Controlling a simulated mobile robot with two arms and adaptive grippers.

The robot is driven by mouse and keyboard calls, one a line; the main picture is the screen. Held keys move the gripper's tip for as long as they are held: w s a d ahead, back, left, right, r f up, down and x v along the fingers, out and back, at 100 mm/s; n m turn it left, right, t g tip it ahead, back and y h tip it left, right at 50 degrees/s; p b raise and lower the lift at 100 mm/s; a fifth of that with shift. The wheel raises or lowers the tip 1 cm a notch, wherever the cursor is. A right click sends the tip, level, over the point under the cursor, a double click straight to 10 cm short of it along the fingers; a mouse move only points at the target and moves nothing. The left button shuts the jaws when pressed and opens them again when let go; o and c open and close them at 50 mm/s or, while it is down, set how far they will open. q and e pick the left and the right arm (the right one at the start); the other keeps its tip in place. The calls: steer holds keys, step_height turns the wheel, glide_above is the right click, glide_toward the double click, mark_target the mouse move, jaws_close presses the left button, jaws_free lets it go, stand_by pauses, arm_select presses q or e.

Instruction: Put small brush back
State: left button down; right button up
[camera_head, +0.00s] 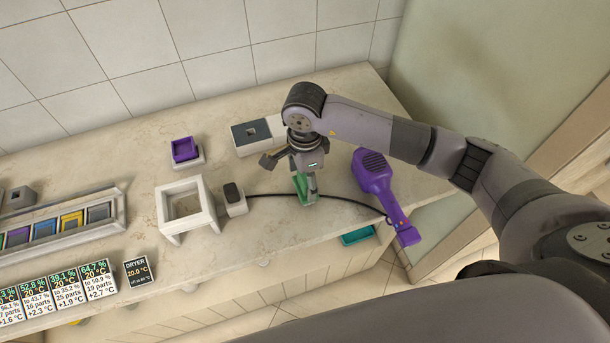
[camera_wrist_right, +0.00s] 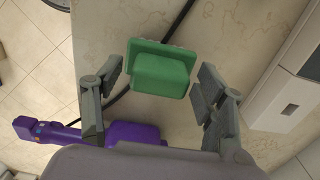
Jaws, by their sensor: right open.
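The green block-shaped object (camera_head: 301,188), which looks like the small brush, rests on the counter. It has a raised smooth block and a serrated edge in the wrist view (camera_wrist_right: 162,70). My right gripper (camera_head: 304,183) is right over it, pointing down. In the wrist view the two fingers of my right gripper (camera_wrist_right: 162,82) stand apart on either side of it, with a gap at each side. A white box with a dark top and a square hole (camera_head: 243,142) stands behind, partly hidden by my right arm. My left gripper is not in view.
A purple hair dryer (camera_head: 374,175) lies close to the right, its black cable running along the counter. A white open frame (camera_head: 170,208), a small grey block (camera_head: 235,203) and a purple tray (camera_head: 184,149) stand to the left. A teal tray (camera_head: 358,235) is at the front edge.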

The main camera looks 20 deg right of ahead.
steer(key=shift+r, duration=0.25)
steer(key=shift+w+r, duration=0.1)
steer(key=shift+r, duration=0.25)
step_height(320, 180, up, 11)
steer(key=b, duration=0.3)
